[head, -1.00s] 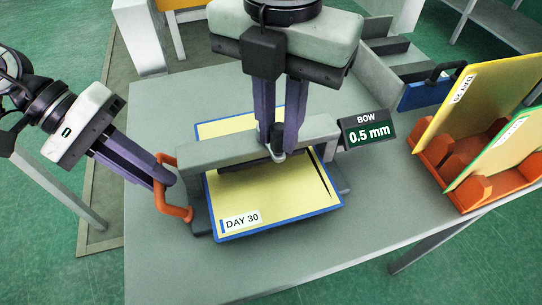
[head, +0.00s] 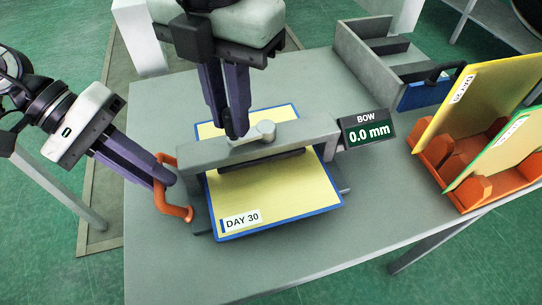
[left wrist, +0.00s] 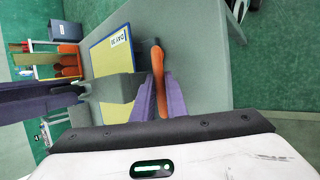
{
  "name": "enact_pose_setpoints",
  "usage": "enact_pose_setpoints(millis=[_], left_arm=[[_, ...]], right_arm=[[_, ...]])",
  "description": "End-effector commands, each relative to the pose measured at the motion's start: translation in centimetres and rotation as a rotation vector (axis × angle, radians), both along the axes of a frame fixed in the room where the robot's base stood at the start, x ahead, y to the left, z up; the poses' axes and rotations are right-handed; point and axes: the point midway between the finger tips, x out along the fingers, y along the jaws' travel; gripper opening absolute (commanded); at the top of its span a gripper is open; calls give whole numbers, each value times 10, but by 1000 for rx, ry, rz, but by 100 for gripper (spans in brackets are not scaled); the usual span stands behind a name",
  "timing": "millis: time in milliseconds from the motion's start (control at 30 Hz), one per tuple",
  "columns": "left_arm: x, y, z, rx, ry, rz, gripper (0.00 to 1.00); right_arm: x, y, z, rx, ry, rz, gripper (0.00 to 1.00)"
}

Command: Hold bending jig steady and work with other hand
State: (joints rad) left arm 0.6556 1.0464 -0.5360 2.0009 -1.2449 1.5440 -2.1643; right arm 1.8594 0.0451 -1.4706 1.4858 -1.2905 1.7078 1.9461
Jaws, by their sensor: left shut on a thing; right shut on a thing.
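The bending jig has a grey crossbar (head: 205,155) over a yellow panel with a blue edge and a "DAY 30" label (head: 280,195). My left gripper (head: 166,178) is shut on the jig's orange side handle (head: 180,212); the left wrist view shows the handle (left wrist: 157,60) between the fingers. My right gripper (head: 235,132) is shut on the end of the small grey crank (head: 265,130) on top of the crossbar; its fingers partly hide that end. A display (head: 368,130) beside the jig reads "BOW 0.0 mm".
An orange rack (head: 480,190) holding upright yellow panels (head: 465,100) stands at the right. A grey open tray (head: 365,65) with a blue front and dark handle is behind the display. The table front (head: 270,270) is clear.

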Motion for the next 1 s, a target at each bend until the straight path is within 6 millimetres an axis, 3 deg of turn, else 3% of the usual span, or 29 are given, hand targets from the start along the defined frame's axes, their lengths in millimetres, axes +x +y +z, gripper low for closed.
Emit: enact_pose_setpoints(millis=[67,100,200,567,1000], left_arm=[[0,-2,1,-8,-1,-2,0],[0,-2,1,-8,-1,-3,0],[0,-2,1,-7,-1,-3,0],[-1,-1,1,-5,2,-4,0],[-1,-1,1,-3,3,-5,0]], right_arm=[[3,4,0,7,-1,2,0],[4,4,0,7,-1,2,18],[3,3,0,7,-1,2,35],[4,2,4,4,-2,0,35],[4,2,48,4,-2,0,35]])
